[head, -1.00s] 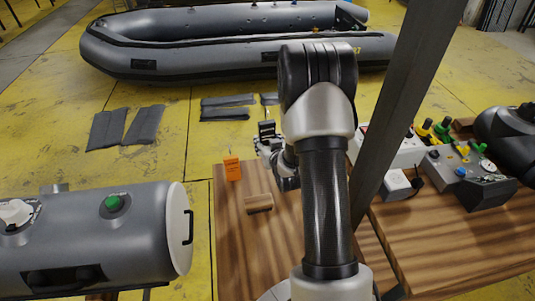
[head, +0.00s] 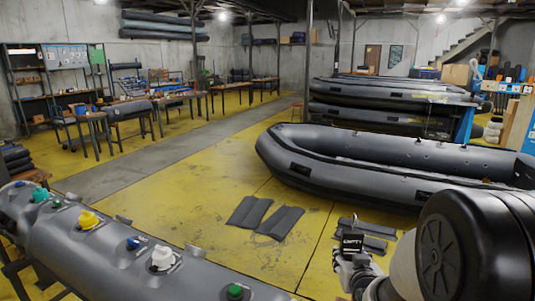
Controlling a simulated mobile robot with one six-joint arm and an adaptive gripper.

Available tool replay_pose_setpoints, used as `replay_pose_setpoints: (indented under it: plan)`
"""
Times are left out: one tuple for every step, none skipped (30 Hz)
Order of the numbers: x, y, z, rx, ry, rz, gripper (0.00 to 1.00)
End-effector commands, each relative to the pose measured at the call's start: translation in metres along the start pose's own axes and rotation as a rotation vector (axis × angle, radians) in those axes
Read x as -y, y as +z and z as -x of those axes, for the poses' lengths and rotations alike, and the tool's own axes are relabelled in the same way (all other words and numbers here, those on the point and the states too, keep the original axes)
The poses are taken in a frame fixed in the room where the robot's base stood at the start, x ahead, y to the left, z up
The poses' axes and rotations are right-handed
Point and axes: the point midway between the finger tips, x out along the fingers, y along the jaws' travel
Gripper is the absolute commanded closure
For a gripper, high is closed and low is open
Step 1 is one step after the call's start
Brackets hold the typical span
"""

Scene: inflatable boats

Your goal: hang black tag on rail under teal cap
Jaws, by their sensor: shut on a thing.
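My gripper (head: 352,262) is at the lower right, shut on the black tag (head: 352,243). The tag is upright, with pale lettering that seems to read EMPTY and a thin hook or loop at its top. A grey tube (head: 110,265) lies across the lower left with a row of coloured caps along its top. The teal cap (head: 41,195) is near its far left end, well away to the left of my gripper. The rail under the teal cap cannot be made out in this view.
Other caps on the tube are yellow (head: 88,219), blue (head: 133,243), white (head: 162,258) and green (head: 235,291). A large grey inflatable boat (head: 400,165) lies behind my gripper. Dark flat pads (head: 265,218) lie on the yellow floor. Open floor lies between tube and boat.

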Motion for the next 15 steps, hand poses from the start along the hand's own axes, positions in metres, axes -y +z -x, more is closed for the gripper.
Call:
replay_pose_setpoints:
  plan:
    - [0.024,-0.010,0.008,-0.006,-0.032,0.011,0.79]
    - [0.034,-0.014,0.012,-0.005,-0.045,0.014,0.79]
    - [0.046,-0.018,0.017,-0.005,-0.062,0.019,0.79]
    - [0.055,-0.020,0.020,-0.003,-0.073,0.022,0.79]
    - [0.061,-0.023,0.024,-0.004,-0.082,0.024,0.79]
    - [0.069,-0.025,0.027,-0.002,-0.092,0.026,0.79]
    - [0.073,-0.026,0.029,-0.001,-0.098,0.027,0.79]
    - [0.077,-0.027,0.031,-0.001,-0.104,0.029,0.79]
    - [0.081,-0.028,0.033,0.000,-0.109,0.030,0.79]
    - [0.082,-0.028,0.034,0.000,-0.111,0.031,0.79]
    - [0.083,-0.028,0.034,0.000,-0.113,0.031,0.79]
    - [0.084,-0.029,0.035,0.001,-0.114,0.031,0.79]
    - [0.084,-0.029,0.035,0.001,-0.114,0.031,0.79]
    - [0.084,-0.029,0.035,0.001,-0.114,0.031,0.79]
    - [0.084,-0.029,0.035,0.001,-0.113,0.031,0.79]
